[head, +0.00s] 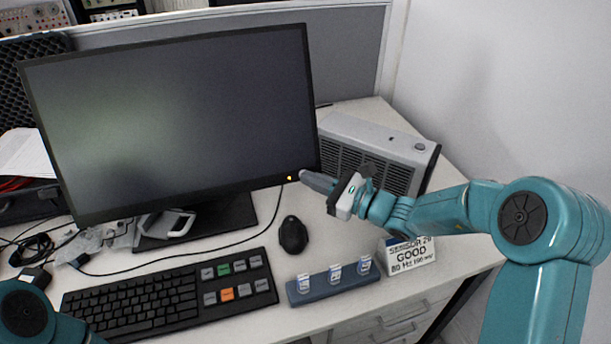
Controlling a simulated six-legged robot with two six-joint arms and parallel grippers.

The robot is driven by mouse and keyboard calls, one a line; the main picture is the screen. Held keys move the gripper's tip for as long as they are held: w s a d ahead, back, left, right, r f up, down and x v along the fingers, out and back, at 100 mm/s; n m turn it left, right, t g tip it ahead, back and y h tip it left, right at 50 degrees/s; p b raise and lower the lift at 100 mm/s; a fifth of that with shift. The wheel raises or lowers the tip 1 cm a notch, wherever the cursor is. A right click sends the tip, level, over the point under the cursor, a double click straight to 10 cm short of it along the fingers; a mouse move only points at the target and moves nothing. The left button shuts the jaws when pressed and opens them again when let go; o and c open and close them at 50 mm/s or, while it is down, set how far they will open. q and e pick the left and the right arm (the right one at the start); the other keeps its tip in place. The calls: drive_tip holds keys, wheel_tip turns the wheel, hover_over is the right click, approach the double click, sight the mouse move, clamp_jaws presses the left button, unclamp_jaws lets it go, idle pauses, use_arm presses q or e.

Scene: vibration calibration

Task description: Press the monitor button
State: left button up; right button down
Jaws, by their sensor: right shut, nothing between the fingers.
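The monitor (185,110) stands at the back left of the desk with a dark screen. A small orange-yellow light (289,179) shows at the lower right of its bezel, where the button appears to be. My right gripper (303,176) is shut and empty. Its tip is just right of the light, at the monitor's lower right corner; I cannot tell whether it touches the bezel. Part of my left arm shows at the bottom left, but its gripper is out of view.
A black keyboard (130,300) with coloured keys, a mouse (293,235) and a blue holder with small vials (309,293) are in front. A grey vented box (375,135) stands behind my right gripper.

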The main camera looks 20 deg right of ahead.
drive_tip(key=shift+s+r, duration=0.1)
drive_tip(key=shift+s, duration=0.1)
drive_tip(key=s+r, duration=0.2)
drive_tip(key=s, duration=0.3)
drive_tip(key=shift+s, duration=0.3)
drive_tip(key=shift+d+r, duration=0.1)
drive_tip(key=shift+d, duration=0.1)
idle(0.4)
